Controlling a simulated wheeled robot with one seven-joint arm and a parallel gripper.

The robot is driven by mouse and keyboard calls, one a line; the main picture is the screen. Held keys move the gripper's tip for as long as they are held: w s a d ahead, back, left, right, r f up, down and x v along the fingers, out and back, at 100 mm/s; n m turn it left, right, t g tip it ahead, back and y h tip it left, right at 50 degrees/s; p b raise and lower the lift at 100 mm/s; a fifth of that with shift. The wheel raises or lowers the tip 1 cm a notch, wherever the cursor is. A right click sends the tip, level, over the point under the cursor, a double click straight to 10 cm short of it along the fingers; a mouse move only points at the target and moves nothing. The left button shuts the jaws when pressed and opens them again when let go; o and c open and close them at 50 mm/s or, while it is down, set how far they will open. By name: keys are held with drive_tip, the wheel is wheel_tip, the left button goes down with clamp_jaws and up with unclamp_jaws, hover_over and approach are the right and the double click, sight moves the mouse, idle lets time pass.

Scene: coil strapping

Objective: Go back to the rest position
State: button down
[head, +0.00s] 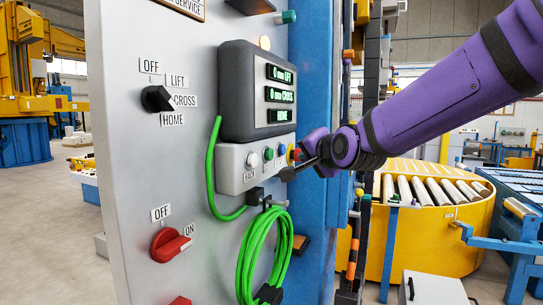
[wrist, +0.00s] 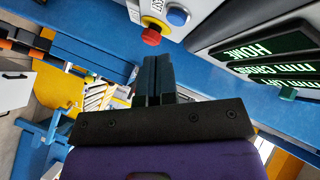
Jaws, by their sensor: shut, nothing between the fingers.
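My gripper (head: 288,173) is shut and empty in front of the right end of the button box (head: 233,178). Its dark fingers also show in the wrist view (wrist: 157,75), side by side and pressed together. They appear apart from the red button (wrist: 151,36) with its yellow collar and the blue button (wrist: 177,17). In the head view the wrist sits close to the red button (head: 293,151) and partly overlaps that area. My purple arm reaches in from the upper right.
A display (head: 281,95) reads 0 mm LIFT, 0 mm CROSS and HOME. A black selector knob (head: 157,99) and a red switch (head: 170,245) sit on the grey panel (head: 130,200). A green cable (head: 262,250) hangs below the box. A yellow roller table (head: 440,235) stands behind.

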drive_tip(key=s+d+f+n+g+h, duration=0.2)
drive_tip(key=s+d+n+g+h, duration=0.15)
drive_tip(key=s+d, duration=1.1)
drive_tip(key=s+d+f+n+g+h, duration=0.1)
drive_tip(key=s+d+f+g, duration=0.1)
drive_tip(key=s+d, duration=0.4)
drive_tip(key=s+d+f+n+g+h, duration=0.2)
drive_tip(key=s+d+f, duration=0.3)
drive_tip(key=s, duration=0.8)
drive_tip(key=shift+d+f+g, duration=0.25)
drive_tip(key=shift+d+g, duration=0.3)
drive_tip(key=shift+d, duration=0.25)
